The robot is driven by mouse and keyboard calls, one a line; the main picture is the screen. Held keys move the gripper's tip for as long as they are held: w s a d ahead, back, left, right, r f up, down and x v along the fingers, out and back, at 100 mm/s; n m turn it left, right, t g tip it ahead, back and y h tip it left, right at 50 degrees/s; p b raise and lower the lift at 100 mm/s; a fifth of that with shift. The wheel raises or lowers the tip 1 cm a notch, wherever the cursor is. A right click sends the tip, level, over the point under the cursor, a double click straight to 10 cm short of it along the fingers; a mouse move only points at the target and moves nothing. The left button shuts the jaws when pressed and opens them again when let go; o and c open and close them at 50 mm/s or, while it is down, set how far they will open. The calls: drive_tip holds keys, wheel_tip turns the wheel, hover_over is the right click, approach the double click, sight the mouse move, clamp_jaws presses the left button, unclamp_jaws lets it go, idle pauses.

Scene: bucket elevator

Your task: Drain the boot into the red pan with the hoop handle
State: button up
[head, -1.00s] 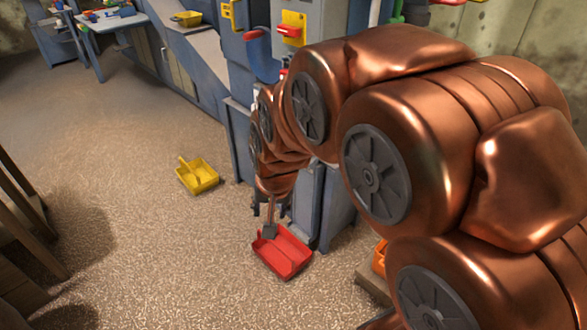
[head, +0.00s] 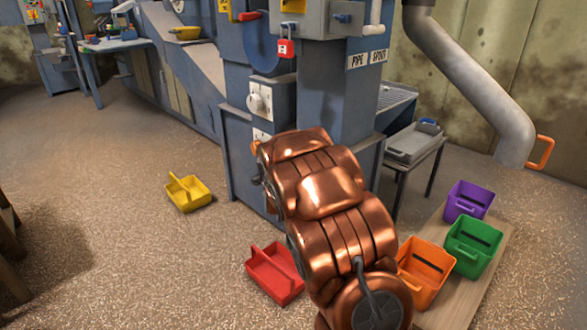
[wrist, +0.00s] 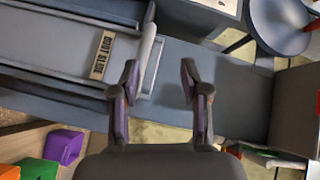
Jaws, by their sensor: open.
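The red pan (head: 276,276) sits on the floor in front of the blue machine, its raised handle on its left side; my arm stands just to its right. The machine's lower housing (head: 243,150), apparently the boot, is behind my arm. In the wrist view, a plate reading "BOOT SLIDE" (wrist: 103,55) is on a grey-blue panel to the left of my gripper (wrist: 159,82). A pale bar (wrist: 145,62) stands close to the left finger; I cannot tell if they touch. My gripper is open and empty. My arm hides it in the head view.
A yellow pan (head: 187,193) lies on open floor to the left. Orange (head: 424,275), green (head: 472,246) and purple (head: 468,201) bins stand on a low wooden platform at right. A grey tray (head: 413,143) and a pipe (head: 470,80) are behind.

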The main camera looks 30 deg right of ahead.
drive_tip(key=shift+w+d+f+m+t+h+b, duration=0.25)
drive_tip(key=shift+w+d+f+m+h+b, duration=0.2)
drive_tip(key=shift+w+d+b, duration=0.65)
drive_tip(key=shift+w+d+f+m+t+h+b, duration=0.2)
drive_tip(key=shift+w+d+f+m+t+b, duration=0.4)
drive_tip(key=shift+w+d, duration=0.85)
drive_tip(key=shift+w+d+f+m+g+h+b, duration=0.15)
drive_tip(key=shift+w+d+f+h+b, duration=0.25)
drive_tip(key=shift+w+d+b, duration=0.8)
drive_tip(key=shift+c, duration=0.3)
clamp_jaws()
